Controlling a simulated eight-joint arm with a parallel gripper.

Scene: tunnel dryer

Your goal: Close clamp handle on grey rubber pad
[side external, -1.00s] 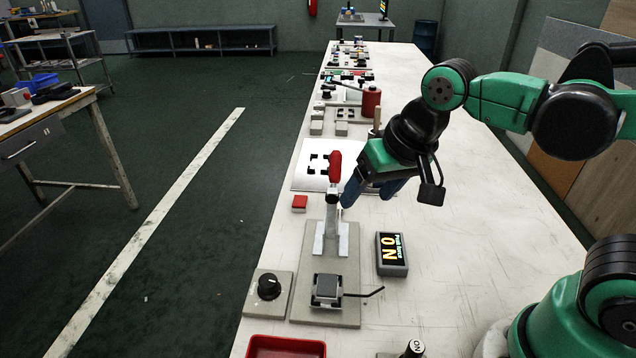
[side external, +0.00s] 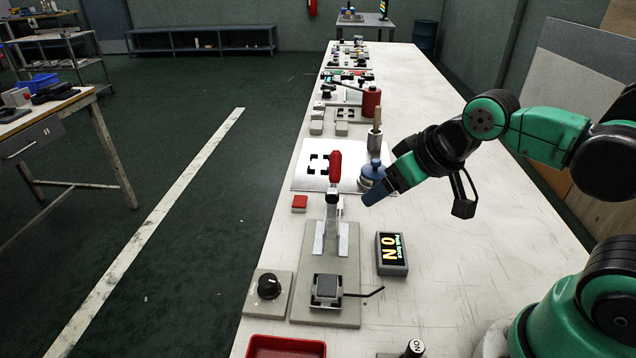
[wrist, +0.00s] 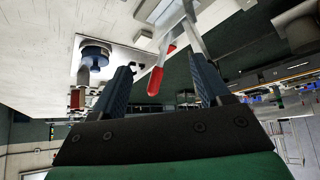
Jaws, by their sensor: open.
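The toggle clamp has a red handle (side external: 335,166) standing upright above its metal body (side external: 331,218), on a grey base plate (side external: 351,262). The grey rubber pad (side external: 327,286) sits on a small block at the plate's near end, apart from the handle. My gripper (side external: 368,196) is to the right of the handle at about its height, with its dark blue fingers pointing left. In the wrist view my gripper (wrist: 161,64) is open and empty. There the red handle (wrist: 156,80) appears between the fingers, and I cannot tell how far beyond them.
A display box (side external: 391,254) stands right of the plate, a black knob (side external: 269,287) left of it, and a red tray (side external: 286,347) in front. A blue-topped object (side external: 373,172) is just behind my gripper.

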